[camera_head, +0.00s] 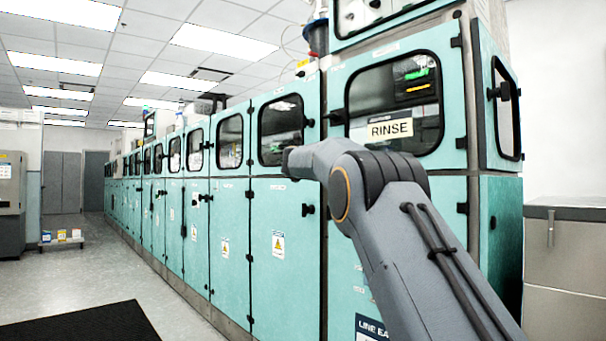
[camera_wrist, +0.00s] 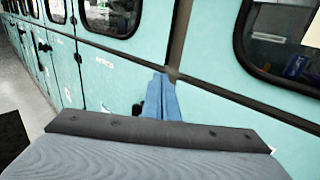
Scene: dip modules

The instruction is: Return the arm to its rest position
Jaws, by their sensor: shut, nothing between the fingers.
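My arm (camera_head: 405,225) reaches up from the lower right in the head view. It bends at an elbow and its far link points left, in front of the teal cabinets. My gripper shows in the wrist view as two blue fingers (camera_wrist: 161,98) pressed together with nothing between them. In the wrist view the teal cabinet front (camera_wrist: 215,110) stands behind the fingers; I cannot tell how far off it is. In the head view the fingers cannot be made out.
A long row of teal cabinets (camera_head: 265,215) with windows runs away to the left. The near window carries a RINSE sign (camera_head: 390,129). A grey cabinet (camera_head: 562,270) stands at right. A dark mat (camera_head: 85,325) lies on the open floor (camera_head: 100,270) at left.

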